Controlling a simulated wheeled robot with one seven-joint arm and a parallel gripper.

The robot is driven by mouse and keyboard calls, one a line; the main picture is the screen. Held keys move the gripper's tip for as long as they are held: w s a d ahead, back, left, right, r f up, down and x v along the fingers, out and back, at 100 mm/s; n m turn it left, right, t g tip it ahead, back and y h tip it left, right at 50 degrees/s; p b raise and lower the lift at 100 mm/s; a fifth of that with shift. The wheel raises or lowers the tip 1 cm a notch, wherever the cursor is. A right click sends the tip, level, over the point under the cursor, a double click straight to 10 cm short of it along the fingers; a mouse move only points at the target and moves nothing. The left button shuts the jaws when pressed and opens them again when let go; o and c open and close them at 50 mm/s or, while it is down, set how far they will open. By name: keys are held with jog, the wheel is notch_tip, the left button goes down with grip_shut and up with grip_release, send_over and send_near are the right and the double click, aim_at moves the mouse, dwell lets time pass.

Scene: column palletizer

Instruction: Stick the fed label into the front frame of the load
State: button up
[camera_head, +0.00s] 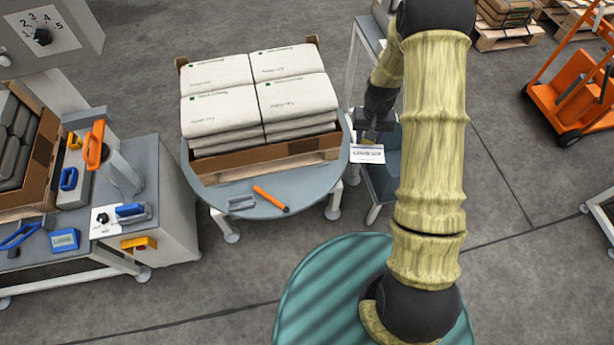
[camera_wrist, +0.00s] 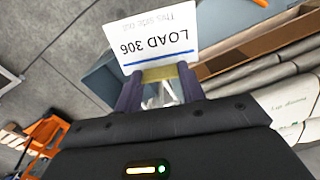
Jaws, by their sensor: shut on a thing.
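My gripper (camera_head: 376,138) is shut on a white label (camera_head: 367,153), just right of the round table. In the wrist view the label (camera_wrist: 155,38) reads "LOAD 306" upside down above a blue line, with its edge between the purple fingers of the gripper (camera_wrist: 160,76). The load (camera_head: 258,95) is stacked white sacks behind a low brown front board (camera_head: 265,160). The label is apart from the load, to the right of the board's right end. I cannot make out the frame on the board. In the wrist view the load's sacks (camera_wrist: 285,105) lie at the right.
The load stands on a grey round table (camera_head: 215,193) with an orange-handled tool (camera_head: 271,198) and a grey clamp-like piece (camera_head: 242,203) at its front. A grey stand (camera_head: 380,180) is below my gripper. A cluttered bench (camera_head: 150,190) stands left; an orange pallet truck (camera_head: 570,90) stands far right.

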jog(key=shift+a+f, duration=0.1)
dwell(0.3)
jog(key=w+a+f+n+t+y+b, duration=0.15)
jog(key=a+f+t+b, duration=0.55)
jog(key=b, duration=1.1)
jog(key=w+a+f+n+t+y+b, duration=0.1)
jog(key=w+a+f+t+b, duration=0.5)
jog(key=b, duration=1.2)
jog(key=s+a+f+t+y+b, duration=0.1)
jog(key=s+f+t+b, duration=0.3)
jog(key=s+b, duration=0.6)
notch_tip(320, 180, down, 2)
jog(key=y+b, duration=0.1)
jog(key=b, duration=0.8)
jog(key=shift+a+f+n, duration=0.2)
jog(key=shift+a+n, duration=0.15)
jog(key=shift+y, duration=0.25)
